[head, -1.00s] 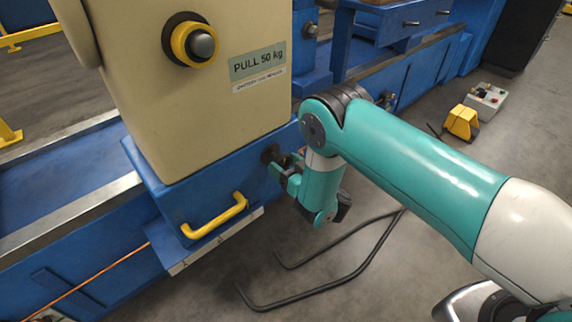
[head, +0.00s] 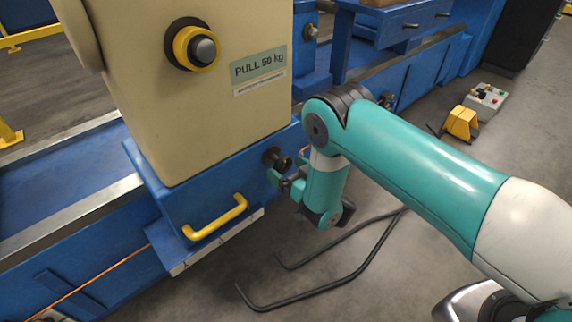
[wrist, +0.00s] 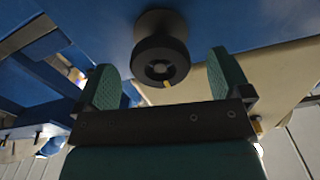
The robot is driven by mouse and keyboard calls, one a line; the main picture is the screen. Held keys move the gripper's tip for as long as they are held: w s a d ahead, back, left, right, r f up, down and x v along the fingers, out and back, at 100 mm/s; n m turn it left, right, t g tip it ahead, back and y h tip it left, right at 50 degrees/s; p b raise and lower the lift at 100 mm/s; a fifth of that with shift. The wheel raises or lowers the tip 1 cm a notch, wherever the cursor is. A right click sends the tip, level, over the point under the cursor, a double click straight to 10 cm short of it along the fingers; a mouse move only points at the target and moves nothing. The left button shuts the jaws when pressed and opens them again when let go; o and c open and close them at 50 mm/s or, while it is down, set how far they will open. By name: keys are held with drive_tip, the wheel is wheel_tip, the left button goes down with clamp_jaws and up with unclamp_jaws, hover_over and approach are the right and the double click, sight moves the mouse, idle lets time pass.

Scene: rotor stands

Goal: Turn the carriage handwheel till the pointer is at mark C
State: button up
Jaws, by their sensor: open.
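The carriage handwheel is a small black knob (head: 274,157) on a short shaft, on the side of the blue carriage (head: 185,203). In the wrist view the black knob (wrist: 160,60) faces me with a short yellow mark low on its rim. My gripper (head: 279,181) is open, just in front of and below the knob. In the wrist view its two green fingers stand to the left and right of the knob, apart from it. A pale strip with small marks (head: 212,243) runs along the carriage's lower edge. Its letters and the pointer cannot be made out.
A yellow handle (head: 216,217) sticks out of the carriage, left of my gripper. A cream housing (head: 205,110) stands on the carriage. Bent black bars (head: 320,290) lie low by the floor. A yellow pedal (head: 461,122) and control box (head: 485,98) stand at the right.

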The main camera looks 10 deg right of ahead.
drive_tip(key=shift+p+v, duration=0.45)
drive_tip(key=shift+v, duration=0.7)
drive_tip(key=shift+s+r, duration=0.1)
drive_tip(key=p+v, duration=0.3)
drive_tip(key=v, duration=0.2)
drive_tip(key=shift+s+d, duration=0.3)
